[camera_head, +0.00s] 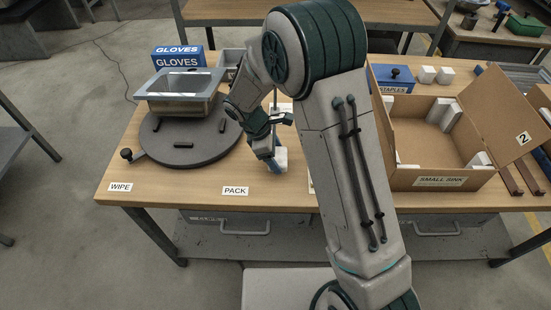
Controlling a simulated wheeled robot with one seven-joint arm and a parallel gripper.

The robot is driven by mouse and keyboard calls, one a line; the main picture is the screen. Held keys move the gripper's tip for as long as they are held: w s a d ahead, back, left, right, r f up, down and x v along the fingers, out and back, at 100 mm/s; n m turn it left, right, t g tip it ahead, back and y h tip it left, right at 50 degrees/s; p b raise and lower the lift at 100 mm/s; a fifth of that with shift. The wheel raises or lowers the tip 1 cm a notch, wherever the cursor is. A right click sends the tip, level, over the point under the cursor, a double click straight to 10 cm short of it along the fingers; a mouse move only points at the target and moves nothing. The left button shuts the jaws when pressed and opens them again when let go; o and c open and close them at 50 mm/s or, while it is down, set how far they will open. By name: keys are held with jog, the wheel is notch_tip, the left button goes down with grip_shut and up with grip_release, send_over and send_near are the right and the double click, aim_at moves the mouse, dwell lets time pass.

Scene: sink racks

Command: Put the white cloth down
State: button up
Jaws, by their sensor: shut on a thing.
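My gripper (274,149) points down over the middle of the wooden table, behind my large arm link. It is shut on the white cloth (281,156), a small pale patch at the fingertips. The cloth is low, close to the tabletop above and right of the PACK label; I cannot tell whether it touches the table. The fingers hide part of it.
Left of my gripper, a grey metal sink (180,84) sits on a dark round turntable (165,150) with a knob. A blue GLOVES box (178,57) stands behind. An open cardboard box (440,181) with white corner blocks stands right. The table's front edge by PACK (235,191) is clear.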

jog(key=shift+f, duration=1.3)
jog(key=shift+f, duration=0.15)
jog(key=o, duration=0.9)
